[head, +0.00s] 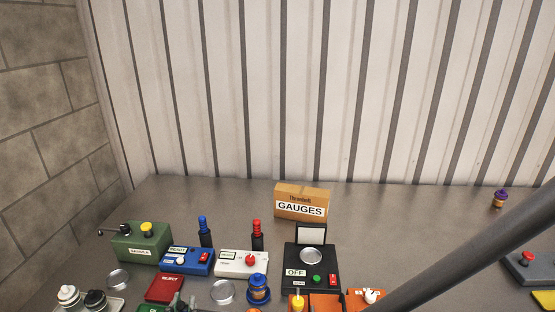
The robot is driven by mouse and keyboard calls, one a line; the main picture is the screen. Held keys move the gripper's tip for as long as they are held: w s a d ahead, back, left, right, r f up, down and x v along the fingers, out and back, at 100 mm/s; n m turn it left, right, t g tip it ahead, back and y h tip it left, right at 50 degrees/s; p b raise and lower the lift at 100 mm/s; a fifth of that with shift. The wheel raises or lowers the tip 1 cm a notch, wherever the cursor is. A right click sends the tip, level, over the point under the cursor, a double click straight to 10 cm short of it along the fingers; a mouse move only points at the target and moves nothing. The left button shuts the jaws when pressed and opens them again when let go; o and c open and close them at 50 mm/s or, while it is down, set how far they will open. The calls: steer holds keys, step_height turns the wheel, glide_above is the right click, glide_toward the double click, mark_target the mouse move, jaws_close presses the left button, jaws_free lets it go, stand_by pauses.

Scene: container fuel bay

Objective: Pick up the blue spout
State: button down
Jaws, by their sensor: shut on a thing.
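A blue knobbed piece with an orange-brown band (258,288) stands near the bottom middle of the head view. It looks like a spout, but its exact form is too small to tell. A black bottle with a blue top (205,232) stands upright farther back, behind the blue box. My gripper is outside the picture, so what it holds cannot be seen. A dark bar crosses the lower right and hides part of the bench.
A similar purple piece (500,198) stands at the far right. A GAUGES carton (302,203), a black OFF box (311,262), a blue box (187,261), a white box (241,263) and a green box (141,247) crowd the bench.

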steer(key=shift+r+p, duration=1.5)
steer(key=shift+r, duration=2.9)
